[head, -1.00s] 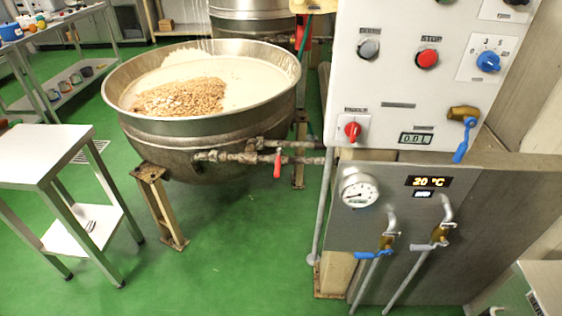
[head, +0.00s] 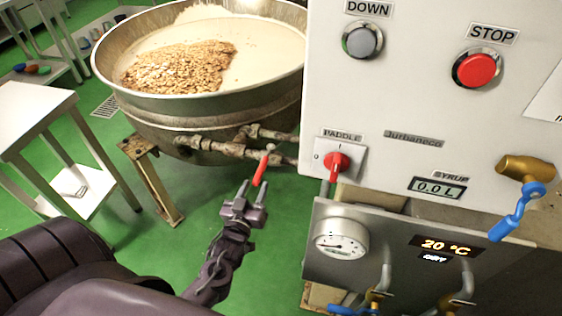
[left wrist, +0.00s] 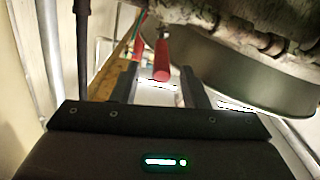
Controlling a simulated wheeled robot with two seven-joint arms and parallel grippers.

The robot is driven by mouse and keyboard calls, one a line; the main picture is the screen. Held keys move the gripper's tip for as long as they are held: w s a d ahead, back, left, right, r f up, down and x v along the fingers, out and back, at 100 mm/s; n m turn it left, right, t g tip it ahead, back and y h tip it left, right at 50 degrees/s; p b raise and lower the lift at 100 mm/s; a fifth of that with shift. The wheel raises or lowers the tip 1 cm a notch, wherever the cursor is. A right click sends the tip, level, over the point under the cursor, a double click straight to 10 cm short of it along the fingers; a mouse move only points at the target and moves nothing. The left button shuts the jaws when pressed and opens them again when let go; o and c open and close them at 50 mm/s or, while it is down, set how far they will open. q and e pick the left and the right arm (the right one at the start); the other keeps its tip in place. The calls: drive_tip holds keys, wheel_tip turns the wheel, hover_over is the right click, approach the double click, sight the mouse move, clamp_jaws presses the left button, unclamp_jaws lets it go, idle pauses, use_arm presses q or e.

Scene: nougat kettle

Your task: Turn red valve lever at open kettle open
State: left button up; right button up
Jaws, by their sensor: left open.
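The open kettle (head: 270,88) holds a pale mass with a heap of nuts on top. A pipe with fittings runs along its lower side, and the red valve lever (head: 261,170) hangs down from it, slightly tilted. My left gripper (head: 252,188) is open just below the lever's lower end in the head view. In the left wrist view the lever (left wrist: 161,60) hangs between the two fingers (left wrist: 165,82), near their tips. I cannot tell whether a finger touches it. My right gripper is not in view.
A control panel (head: 400,120) with a red paddle knob (head: 337,162) stands close on the right. Below it are a pressure gauge (head: 341,239) and blue-handled valves. A steel table (head: 30,115) stands at the left.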

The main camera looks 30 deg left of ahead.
sight(260, 173)
use_arm(q)
drive_tip(key=x, duration=0.3)
drive_tip(key=shift+w+a+r, duration=0.2)
drive_tip(key=shift+a, duration=0.05)
drive_tip(key=shift+x, duration=1.2)
drive_tip(key=shift+w+f, duration=0.15)
drive_tip(key=shift+w, duration=0.4)
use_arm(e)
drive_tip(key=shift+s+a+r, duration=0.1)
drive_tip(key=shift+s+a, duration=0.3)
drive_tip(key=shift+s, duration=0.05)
use_arm(q)
clamp_jaws()
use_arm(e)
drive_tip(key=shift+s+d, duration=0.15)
